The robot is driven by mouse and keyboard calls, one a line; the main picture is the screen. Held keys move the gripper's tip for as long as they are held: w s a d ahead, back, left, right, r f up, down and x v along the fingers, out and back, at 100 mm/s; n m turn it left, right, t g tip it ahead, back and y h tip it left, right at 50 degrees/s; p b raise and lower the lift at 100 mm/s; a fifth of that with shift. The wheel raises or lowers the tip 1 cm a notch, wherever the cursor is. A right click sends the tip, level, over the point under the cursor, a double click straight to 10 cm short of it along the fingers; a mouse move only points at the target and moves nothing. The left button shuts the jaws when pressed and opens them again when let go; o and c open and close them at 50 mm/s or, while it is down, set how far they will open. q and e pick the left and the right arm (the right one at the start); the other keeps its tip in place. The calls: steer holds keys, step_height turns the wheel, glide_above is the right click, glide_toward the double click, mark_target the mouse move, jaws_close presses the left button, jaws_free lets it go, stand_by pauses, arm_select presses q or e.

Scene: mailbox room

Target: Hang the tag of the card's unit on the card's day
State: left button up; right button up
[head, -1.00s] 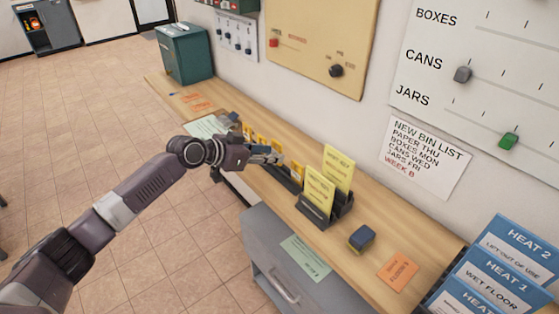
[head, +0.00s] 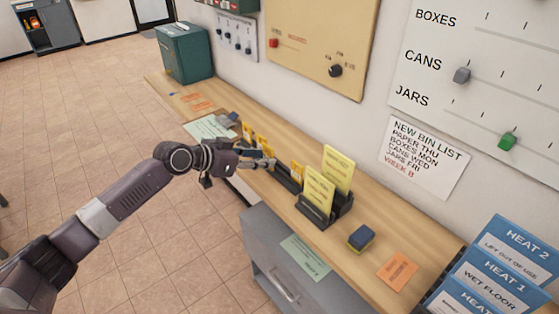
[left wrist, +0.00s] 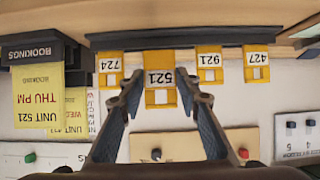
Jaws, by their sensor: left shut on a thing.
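A yellow card in a dark bookings holder (left wrist: 30,52) reads THU PM, UNIT 521 in the left wrist view (left wrist: 40,98). The same view shows yellow numbered tags: 724 (left wrist: 111,68), 921 (left wrist: 209,64), 427 (left wrist: 257,62) along a dark rack (left wrist: 195,37). My left gripper (left wrist: 160,88) is shut on the tag 521 (left wrist: 159,95), which looks nearer the camera than the other tags. In the head view the left gripper (head: 264,163) is over the rack, left of the yellow cards (head: 319,190); its fingers partly hide the tags. My right gripper is not in view.
A blue-and-yellow sponge (head: 361,238) and an orange note (head: 397,270) lie on the wooden counter (head: 350,275). A grey cabinet (head: 262,250) stands below. Blue leaflets (head: 515,255) stand at right, a green box (head: 185,53) at the far end. Wall panels with knobs (head: 237,35) hang behind.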

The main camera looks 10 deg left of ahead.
arm_select(q)
steer(key=s+a, duration=0.4)
steer(key=s, duration=0.1)
stand_by(0.4)
stand_by(1.2)
